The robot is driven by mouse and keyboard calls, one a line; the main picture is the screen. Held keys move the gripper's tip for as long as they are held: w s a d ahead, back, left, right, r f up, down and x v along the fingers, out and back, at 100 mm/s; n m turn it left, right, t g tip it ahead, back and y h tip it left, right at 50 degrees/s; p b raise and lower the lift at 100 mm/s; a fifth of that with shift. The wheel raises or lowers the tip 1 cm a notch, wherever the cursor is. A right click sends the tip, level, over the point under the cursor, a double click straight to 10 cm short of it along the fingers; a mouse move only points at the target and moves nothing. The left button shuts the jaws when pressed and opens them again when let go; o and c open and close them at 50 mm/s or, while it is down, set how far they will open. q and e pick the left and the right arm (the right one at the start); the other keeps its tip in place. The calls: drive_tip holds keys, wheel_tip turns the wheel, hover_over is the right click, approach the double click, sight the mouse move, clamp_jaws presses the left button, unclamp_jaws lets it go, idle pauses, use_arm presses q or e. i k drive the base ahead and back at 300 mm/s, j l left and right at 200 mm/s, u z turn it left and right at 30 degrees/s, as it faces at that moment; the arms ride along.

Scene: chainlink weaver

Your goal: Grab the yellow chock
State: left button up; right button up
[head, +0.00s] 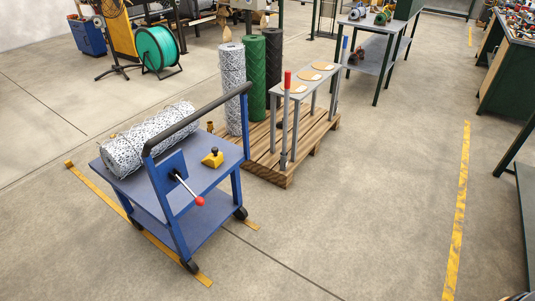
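The yellow chock (212,159) is a small wedge with a dark knob on top. It rests on the top deck of the blue cart (133,185), near the cart's handle end. A roll of chain-link mesh (147,138) lies on the same deck, to the left of the chock. A lever with a red ball end (198,201) sticks out from the cart's side plate, in front of and below the chock. Neither of my grippers can be made out in the head view.
The cart's dark handle bar (197,117) rises beside the chock. Behind stands a wooden pallet (290,172) with upright mesh rolls (252,78) and a grey rack (307,82). A green-legged workbench (372,53) is farther back. Open concrete floor lies right of the cart.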

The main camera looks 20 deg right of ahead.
sight(214, 159)
drive_tip(key=z, duration=0.2)
drive_tip(key=i+l+u, duration=0.1)
drive_tip(key=i+l, duration=0.2)
drive_tip(key=l, duration=0.15)
drive_tip(key=i+l+u, duration=0.15)
drive_tip(key=i+l, duration=0.2)
drive_tip(key=l, duration=0.1)
